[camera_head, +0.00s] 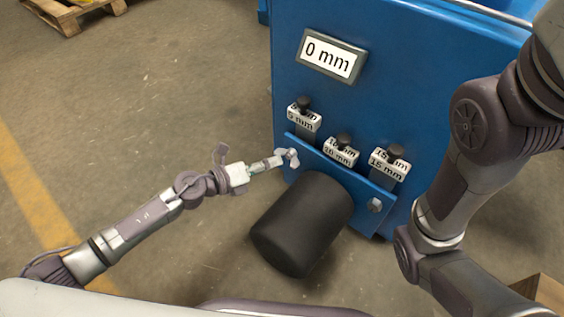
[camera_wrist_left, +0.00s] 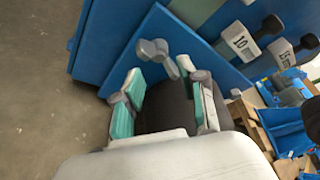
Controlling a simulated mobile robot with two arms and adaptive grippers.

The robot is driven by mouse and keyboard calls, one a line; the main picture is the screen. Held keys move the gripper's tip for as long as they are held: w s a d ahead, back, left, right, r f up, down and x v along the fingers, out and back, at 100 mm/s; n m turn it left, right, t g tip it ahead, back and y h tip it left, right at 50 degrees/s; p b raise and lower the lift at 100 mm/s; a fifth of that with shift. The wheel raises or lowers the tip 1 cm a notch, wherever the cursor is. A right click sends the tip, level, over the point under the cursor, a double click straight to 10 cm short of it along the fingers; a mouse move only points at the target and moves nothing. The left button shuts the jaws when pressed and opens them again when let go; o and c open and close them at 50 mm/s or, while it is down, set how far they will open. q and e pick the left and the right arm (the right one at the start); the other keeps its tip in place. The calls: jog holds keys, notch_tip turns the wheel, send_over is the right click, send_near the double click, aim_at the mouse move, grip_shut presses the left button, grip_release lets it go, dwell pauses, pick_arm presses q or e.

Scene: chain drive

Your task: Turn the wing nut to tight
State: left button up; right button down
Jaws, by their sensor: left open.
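The light grey wing nut (camera_head: 292,157) sits at the left end of a blue plate (camera_head: 340,172) on the front of the blue machine. In the left wrist view the wing nut (camera_wrist_left: 160,56) shows just beyond the fingertips, its wings slanting. My left gripper (camera_head: 272,162) points at it from the left. In the left wrist view its green-padded fingers (camera_wrist_left: 166,92) are apart with nothing held between them, and the wing nut looks slightly ahead of them. Whether they touch it I cannot tell. My right arm shows at the right, its gripper out of view.
A black motor cylinder (camera_head: 305,225) juts out below the plate, close to my left gripper. A hex bolt (camera_head: 375,205) sits at the plate's right end. Above are blocks marked in mm with black knobs and a sign (camera_head: 331,55) reading 0 mm.

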aim_at(288, 157)
pick_arm(q)
jog(key=shift+b+x, duration=0.4)
jog(key=shift+x, duration=1.7)
grip_shut()
